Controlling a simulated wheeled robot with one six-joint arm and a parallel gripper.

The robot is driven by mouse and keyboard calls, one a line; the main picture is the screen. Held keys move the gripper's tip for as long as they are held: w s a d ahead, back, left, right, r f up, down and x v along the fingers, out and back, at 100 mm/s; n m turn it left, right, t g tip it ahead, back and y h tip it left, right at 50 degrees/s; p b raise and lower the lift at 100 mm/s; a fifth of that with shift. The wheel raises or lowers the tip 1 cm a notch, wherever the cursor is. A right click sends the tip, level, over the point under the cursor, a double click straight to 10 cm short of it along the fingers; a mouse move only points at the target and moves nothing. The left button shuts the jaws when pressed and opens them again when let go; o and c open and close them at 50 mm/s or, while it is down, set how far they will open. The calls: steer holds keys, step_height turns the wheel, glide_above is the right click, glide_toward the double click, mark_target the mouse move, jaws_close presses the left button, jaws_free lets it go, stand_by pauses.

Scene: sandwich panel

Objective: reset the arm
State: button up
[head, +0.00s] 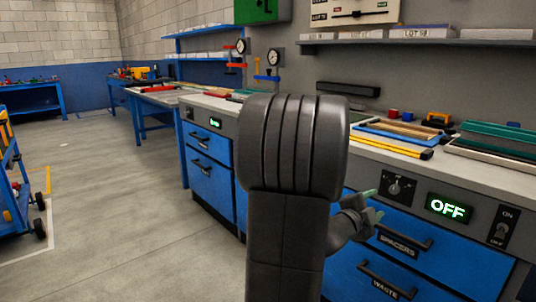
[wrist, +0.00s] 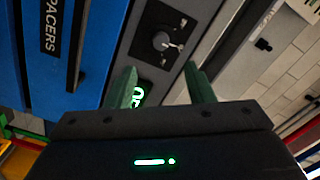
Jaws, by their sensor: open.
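My arm rises through the middle of the head view. My gripper (head: 373,203) shows just right of it, in front of the control panel on the bench front. In the wrist view my gripper (wrist: 162,88) has two green fingers spread apart with nothing between them. A rotary knob (head: 398,187) sits on the panel close to the fingertips; it also shows in the wrist view (wrist: 162,41). A display (head: 448,207) right of the knob reads OFF in green. It is partly hidden behind a finger in the wrist view. A toggle switch (head: 502,230) marked ON and OFF is farther right.
Blue drawers marked SPACERS (head: 398,243) and WASTE (head: 386,283) are below the panel, with protruding handles. The worktop holds a yellow-edged frame (head: 385,143) and stacked panels (head: 490,145). A blue cart (head: 17,190) stands at the left. The floor (head: 110,190) between is clear.

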mark_target(393, 189)
steer(key=b+x, duration=0.2)
steer(key=x, duration=0.8)
steer(key=shift+w+d+f, duration=0.1)
steer(key=shift+w+d, duration=0.05)
steer(key=shift+w, duration=0.05)
steer(key=shift+w+d+r+n+p, duration=0.1)
steer(key=shift+r+n+p, duration=0.3)
steer(key=shift+p, duration=0.3)
steer(key=shift+n+p, duration=0.9)
steer(key=shift+n, duration=0.2)
steer(key=n+p, duration=0.3)
steer(key=shift+n, duration=0.4)
steer(key=n+p, duration=0.5)
steer(key=v, duration=0.7)
steer(key=shift+f, duration=0.25)
